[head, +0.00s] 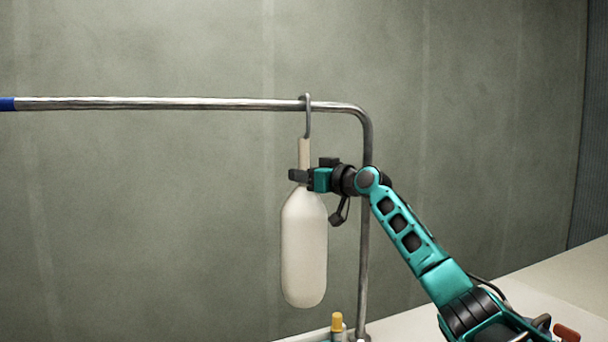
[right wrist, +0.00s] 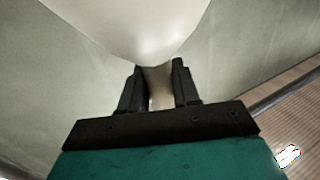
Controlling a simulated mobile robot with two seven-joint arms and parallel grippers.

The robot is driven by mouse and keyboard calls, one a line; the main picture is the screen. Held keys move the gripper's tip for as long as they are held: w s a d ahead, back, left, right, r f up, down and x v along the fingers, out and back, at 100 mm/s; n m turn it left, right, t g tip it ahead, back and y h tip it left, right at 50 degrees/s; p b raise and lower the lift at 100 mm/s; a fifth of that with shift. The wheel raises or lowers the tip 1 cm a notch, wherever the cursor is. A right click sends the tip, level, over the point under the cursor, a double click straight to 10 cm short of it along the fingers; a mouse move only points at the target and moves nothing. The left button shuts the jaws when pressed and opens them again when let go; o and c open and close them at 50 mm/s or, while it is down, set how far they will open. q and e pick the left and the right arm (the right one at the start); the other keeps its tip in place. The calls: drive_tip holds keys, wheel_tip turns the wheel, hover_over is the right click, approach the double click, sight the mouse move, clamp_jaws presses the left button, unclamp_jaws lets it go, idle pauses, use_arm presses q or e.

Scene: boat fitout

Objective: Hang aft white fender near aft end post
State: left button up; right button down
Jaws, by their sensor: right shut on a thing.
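The white fender (head: 304,250) hangs upright beside the end post (head: 364,240), to its left in the head view. Its grey hook (head: 308,120) is over the top rail (head: 220,104), just left of the bend into the post. I cannot tell whether the hook bears the weight. My right gripper (head: 298,175) is shut on the fender's narrow neck, below the hook. In the right wrist view the fender's pale body (right wrist: 135,25) fills the top, and the neck (right wrist: 159,82) sits between the two dark fingers. My left gripper is not in view.
A blue band (head: 7,104) marks the rail at the far left. A small yellow-topped item (head: 337,322) stands by the post's foot on a pale surface (head: 400,328). A plain grey wall is behind. The rail left of the fender is clear.

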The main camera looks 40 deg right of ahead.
drive_tip(key=shift+r, duration=0.1)
drive_tip(key=c, duration=1)
unclamp_jaws()
drive_tip(key=shift+o, duration=1.3)
drive_tip(key=shift+f, duration=0.2)
drive_tip(key=shift+s+d, duration=0.1)
drive_tip(key=shift+s, duration=0.2)
use_arm(q)
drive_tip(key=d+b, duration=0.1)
drive_tip(key=b, duration=0.1)
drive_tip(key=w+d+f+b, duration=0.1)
drive_tip(key=b, duration=0.1)
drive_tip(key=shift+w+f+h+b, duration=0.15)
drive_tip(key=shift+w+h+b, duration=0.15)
drive_tip(key=shift+b, duration=0.1)
use_arm(e)
drive_tip(key=s, duration=1.2)
drive_tip(key=shift+s+d+r, duration=0.15)
drive_tip(key=shift+d, duration=0.3)
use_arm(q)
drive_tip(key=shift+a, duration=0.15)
